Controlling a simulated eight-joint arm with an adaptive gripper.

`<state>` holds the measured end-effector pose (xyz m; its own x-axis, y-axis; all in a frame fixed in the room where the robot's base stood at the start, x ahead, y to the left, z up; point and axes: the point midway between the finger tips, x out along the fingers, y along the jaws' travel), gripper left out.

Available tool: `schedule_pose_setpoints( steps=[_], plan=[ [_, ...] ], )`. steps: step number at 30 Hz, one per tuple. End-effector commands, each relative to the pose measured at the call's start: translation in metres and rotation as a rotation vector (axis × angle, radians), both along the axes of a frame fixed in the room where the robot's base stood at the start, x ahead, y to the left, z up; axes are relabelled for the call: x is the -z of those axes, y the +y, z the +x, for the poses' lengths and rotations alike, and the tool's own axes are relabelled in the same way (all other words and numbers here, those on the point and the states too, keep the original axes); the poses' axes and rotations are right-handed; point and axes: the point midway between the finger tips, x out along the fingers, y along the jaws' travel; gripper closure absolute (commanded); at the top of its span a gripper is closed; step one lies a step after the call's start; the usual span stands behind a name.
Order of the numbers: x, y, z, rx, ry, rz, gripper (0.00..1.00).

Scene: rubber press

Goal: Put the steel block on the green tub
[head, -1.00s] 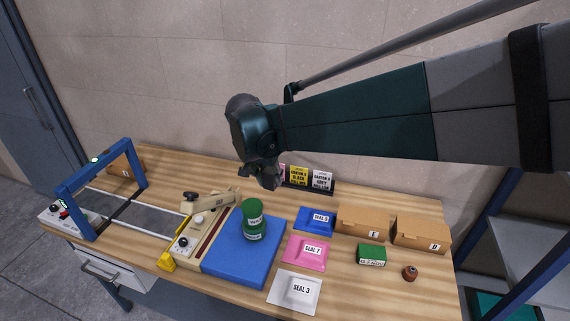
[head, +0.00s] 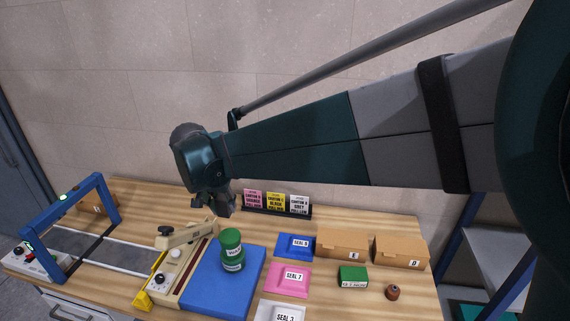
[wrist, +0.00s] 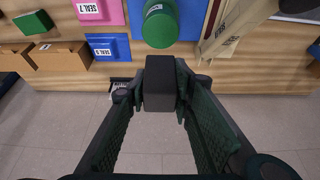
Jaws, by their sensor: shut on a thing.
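My gripper (wrist: 160,90) is shut on the steel block (wrist: 160,82), a dark grey block held between the fingertips in the wrist view. In the head view my gripper (head: 215,203) hangs in the air behind and above the green tub, apart from it. The block is hard to tell from the fingers in the head view.
The blue mat (head: 205,285) lies beside a cream press with a lever (head: 187,235). A blue frame (head: 105,200) stands at the left. Seal packs (head: 290,277), brown boxes (head: 342,244), a green box (head: 352,276) and a small brown pot (head: 392,292) are at the right.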

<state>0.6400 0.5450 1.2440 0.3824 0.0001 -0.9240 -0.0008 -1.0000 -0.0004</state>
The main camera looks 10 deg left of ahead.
Motion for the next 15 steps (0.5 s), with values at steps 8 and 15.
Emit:
schedule_pose_setpoints(
  steps=[8,15],
  plan=[
    [0.030,0.000,0.000,0.000,0.000,0.000,1.00],
    [0.051,0.000,0.000,0.000,0.000,0.000,1.00]
  ],
)
